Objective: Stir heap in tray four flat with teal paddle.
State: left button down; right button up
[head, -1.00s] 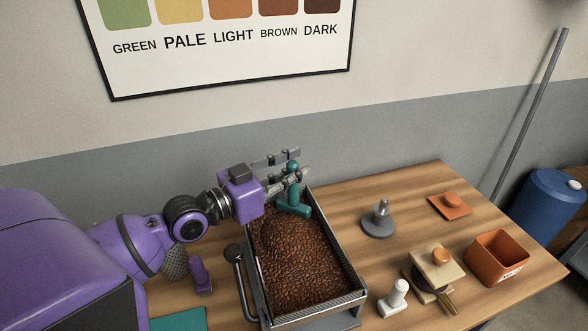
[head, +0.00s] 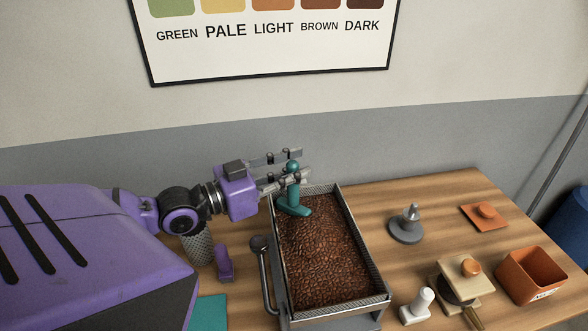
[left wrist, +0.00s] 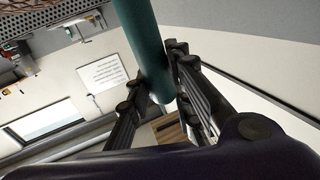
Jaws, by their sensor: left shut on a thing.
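The tray (head: 386,293) is a grey metal box on the wooden table, filled with brown beans (head: 325,255). The beans look mostly level, with no clear mound; the far left part is partly hidden by the paddle. The teal paddle (head: 294,207) stands upright at the tray's far left end, its foot on or just above the beans; contact is hard to tell. My left gripper (head: 293,176) is shut on the paddle's handle, which also crosses the left wrist view (left wrist: 146,45) between the fingers. My right gripper is not in view.
A black-knobbed lever (head: 262,262) is on the tray's left side, near a purple object (head: 224,263).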

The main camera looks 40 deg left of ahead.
pick_arm(q)
jog(key=w+d+p, duration=0.1)
jog(key=w+d, duration=0.3)
jog(key=w, duration=0.1)
jog(key=shift+w+d, duration=0.3)
jog(key=shift+d, duration=0.05)
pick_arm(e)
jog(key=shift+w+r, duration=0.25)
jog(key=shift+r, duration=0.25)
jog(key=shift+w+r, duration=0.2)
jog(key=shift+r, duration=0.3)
pick_arm(q)
jog(key=shift+s, duration=0.1)
jog(key=shift+s+a+r+p, duration=0.1)
jog(key=shift+s+a+p, duration=0.1)
jog(key=shift+s+a, duration=1.1)
jog(key=shift+s+a+p, duration=0.15)
jog(key=shift+s+a, duration=0.95)
jog(key=shift+s, duration=0.35)
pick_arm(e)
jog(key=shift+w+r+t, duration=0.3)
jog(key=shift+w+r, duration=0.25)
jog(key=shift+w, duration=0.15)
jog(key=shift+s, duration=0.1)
